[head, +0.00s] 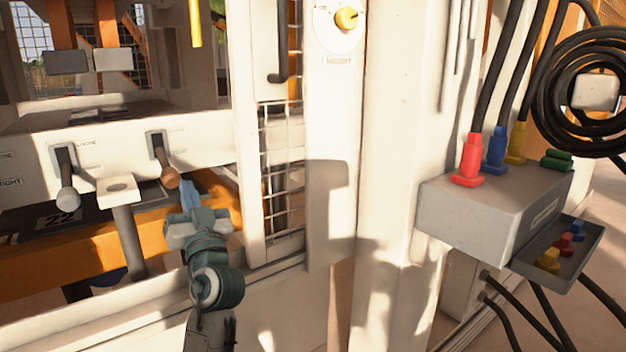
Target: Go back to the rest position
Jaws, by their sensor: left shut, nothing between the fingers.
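My left gripper (187,196) is at the lower middle left of the head view, with its arm coming up from the bottom edge. Its fingers are shut with nothing between them. The fingertips are close to the brown-tipped lever (163,160) on the white press panel; I cannot tell whether they touch it. A second lever with a grey knob (67,197) hangs down further left on the same panel. My right gripper is not in view.
A white post (390,150) and a wire-mesh door (282,180) stand right of my arm. A grey box (495,205) with red, blue and yellow plugs and thick cables is at the right. A coiled black hose (555,95) hangs there. An orange beam (80,262) runs below the panel.

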